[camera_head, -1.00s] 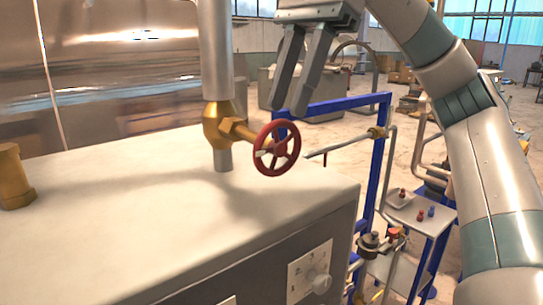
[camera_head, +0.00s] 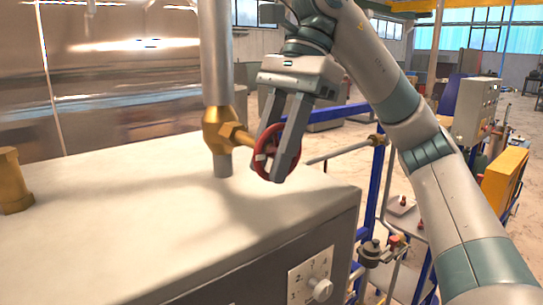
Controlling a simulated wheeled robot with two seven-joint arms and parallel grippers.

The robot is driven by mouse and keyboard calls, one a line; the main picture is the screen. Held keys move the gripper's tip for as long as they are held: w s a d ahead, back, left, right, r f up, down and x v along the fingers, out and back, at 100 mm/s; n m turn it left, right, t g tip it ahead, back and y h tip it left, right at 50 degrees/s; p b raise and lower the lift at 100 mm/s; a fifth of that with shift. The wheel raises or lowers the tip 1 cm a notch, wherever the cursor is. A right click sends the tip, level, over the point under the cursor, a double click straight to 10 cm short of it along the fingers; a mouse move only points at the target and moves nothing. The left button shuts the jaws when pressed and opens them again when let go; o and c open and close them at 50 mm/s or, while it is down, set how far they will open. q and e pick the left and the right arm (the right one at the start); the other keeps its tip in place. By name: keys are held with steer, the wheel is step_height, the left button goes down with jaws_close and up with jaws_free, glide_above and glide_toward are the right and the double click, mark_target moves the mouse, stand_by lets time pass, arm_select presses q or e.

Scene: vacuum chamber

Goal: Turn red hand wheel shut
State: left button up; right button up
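The red hand wheel (camera_head: 259,168) sits on the stem of a brass valve (camera_head: 216,130) on a vertical grey pipe, at the middle of the head view. My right gripper (camera_head: 270,166) comes down from above at the wheel. Its two grey fingers are apart, with part of the red rim showing between them. The nearer finger crosses in front of the wheel and hides much of its face and hub. Whether the fingers touch the rim cannot be told. My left gripper is not in view.
The pipe (camera_head: 216,60) rises just left of the wheel. A pale cabinet top (camera_head: 130,220) lies below, with a brass fitting (camera_head: 13,182) at its left. A blue frame (camera_head: 369,205) with a thin grey rod stands to the right. A yellow panel (camera_head: 504,180) is farther right.

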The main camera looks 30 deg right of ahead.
steer(key=shift+f, duration=0.15)
jaws_close()
